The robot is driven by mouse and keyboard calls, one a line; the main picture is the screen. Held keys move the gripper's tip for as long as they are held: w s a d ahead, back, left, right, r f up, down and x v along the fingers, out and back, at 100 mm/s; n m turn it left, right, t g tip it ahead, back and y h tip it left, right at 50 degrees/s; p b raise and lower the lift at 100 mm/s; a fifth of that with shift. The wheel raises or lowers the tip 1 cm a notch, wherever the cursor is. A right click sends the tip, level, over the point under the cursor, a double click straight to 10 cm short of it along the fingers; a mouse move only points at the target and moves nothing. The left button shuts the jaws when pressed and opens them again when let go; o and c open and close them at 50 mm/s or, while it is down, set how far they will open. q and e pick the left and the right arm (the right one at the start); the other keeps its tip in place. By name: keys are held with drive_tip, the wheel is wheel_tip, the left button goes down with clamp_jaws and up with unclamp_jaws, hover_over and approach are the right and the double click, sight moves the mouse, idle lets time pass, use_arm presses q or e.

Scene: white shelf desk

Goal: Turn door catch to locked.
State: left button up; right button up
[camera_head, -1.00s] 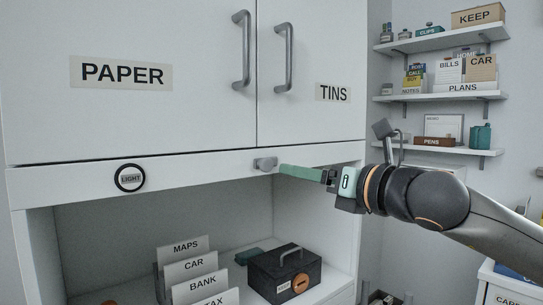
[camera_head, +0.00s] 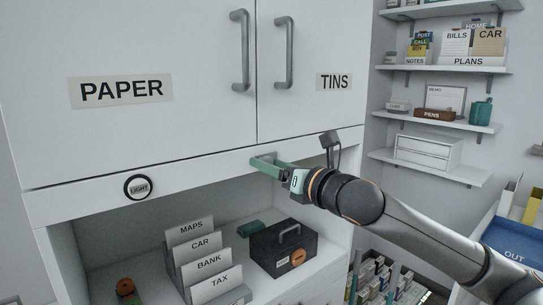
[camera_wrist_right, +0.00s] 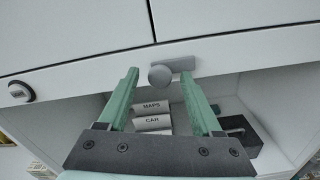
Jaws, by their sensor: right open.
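The door catch (camera_head: 265,157) is a small grey piece on the white rail below the two cabinet doors. In the right wrist view the catch (camera_wrist_right: 162,75) shows a round knob with a flat bar lying nearly level to the right. My right gripper (camera_head: 263,166) is at the catch, its green fingers partly covering it in the head view. In the wrist view this gripper (camera_wrist_right: 159,76) is open, with one fingertip on each side of the knob. Whether a finger touches the catch I cannot tell. My left gripper is not in view.
The PAPER door (camera_head: 50,135) and the TINS door (camera_head: 345,110) are shut, with upright handles above the catch. A round LIGHT button (camera_head: 138,187) is on the rail to the left. Labelled files (camera_head: 208,263) and a black box (camera_head: 283,247) stand in the open shelf below.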

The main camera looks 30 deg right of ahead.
drive_tip(key=shift+w, duration=0.15)
drive_tip(key=shift+c, duration=0.2)
clamp_jaws()
idle(0.3)
